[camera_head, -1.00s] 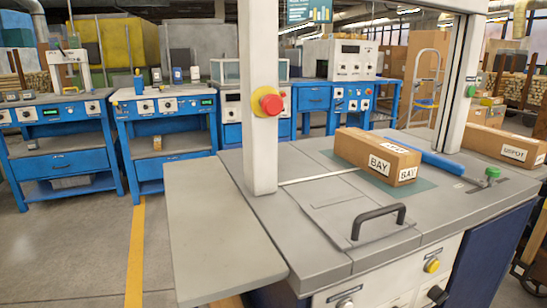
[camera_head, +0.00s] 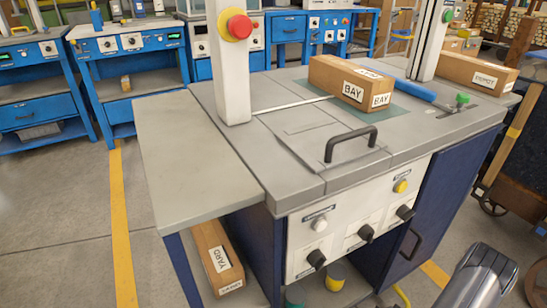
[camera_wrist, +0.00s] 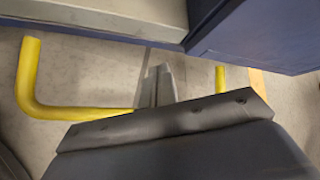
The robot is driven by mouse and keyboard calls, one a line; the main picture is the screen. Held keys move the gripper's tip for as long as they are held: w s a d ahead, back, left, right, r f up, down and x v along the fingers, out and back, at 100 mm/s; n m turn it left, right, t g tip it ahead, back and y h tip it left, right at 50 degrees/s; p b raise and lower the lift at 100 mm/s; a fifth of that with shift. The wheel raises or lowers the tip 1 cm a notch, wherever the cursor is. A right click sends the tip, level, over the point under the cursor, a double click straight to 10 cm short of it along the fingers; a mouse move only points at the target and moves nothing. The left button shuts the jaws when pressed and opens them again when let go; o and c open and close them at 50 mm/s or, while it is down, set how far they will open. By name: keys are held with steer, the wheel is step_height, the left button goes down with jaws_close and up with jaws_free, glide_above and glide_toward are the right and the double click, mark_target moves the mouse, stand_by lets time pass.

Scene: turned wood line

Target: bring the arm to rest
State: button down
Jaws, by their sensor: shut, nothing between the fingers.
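My gripper (camera_wrist: 157,75) shows in the wrist view with its two fingers close together, shut and empty. It points toward the concrete floor, with a yellow bent bar on either side of it in the picture. In the head view, a dark grey rounded part of my arm (camera_head: 480,278) shows at the lower right, in front of the workbench's blue side; the gripper itself is not visible there.
The yellow bar (camera_wrist: 75,110) is close to my gripper. A dark cart (camera_head: 515,165) stands at right. Floor is clear at left.

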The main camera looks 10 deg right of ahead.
step_height(320, 180, down, 2)
steer(key=b, duration=0.5)
steer(key=shift+w+b, duration=0.1)
steer(key=shift+b, duration=0.2)
